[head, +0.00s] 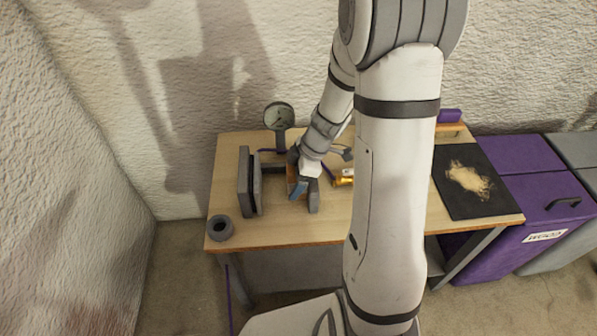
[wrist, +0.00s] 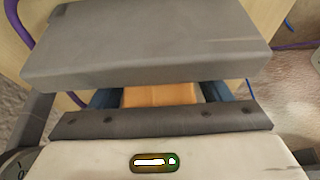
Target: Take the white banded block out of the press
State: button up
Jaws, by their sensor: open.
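The press (head: 245,182) stands on the left of the table, with upright dark grey plates, a bar running right and another grey plate (head: 313,196). My gripper (head: 298,189) points down beside that right plate, its blue fingers apart. In the wrist view a broad grey plate (wrist: 150,42) covers the fingertips. An orange-brown piece (wrist: 160,95) shows between the two blue fingers; it also shows in the head view (head: 291,172), left of my gripper. I cannot tell whether the fingers touch it. No white banded block can be made out in the press; my arm and the plate hide part of it.
A round gauge (head: 278,116) rises behind the press. A grey ring (head: 220,228) lies at the table's front left corner. Small yellow and white items (head: 344,177) lie right of my gripper. A black mat (head: 470,186) with pale dust covers the right end, beside purple bins (head: 535,195).

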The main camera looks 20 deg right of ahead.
jog(key=shift+c, duration=0.4)
jog(key=c, duration=1.1)
jog(key=shift+a+f, duration=0.1)
jog(key=shift+a, duration=0.05)
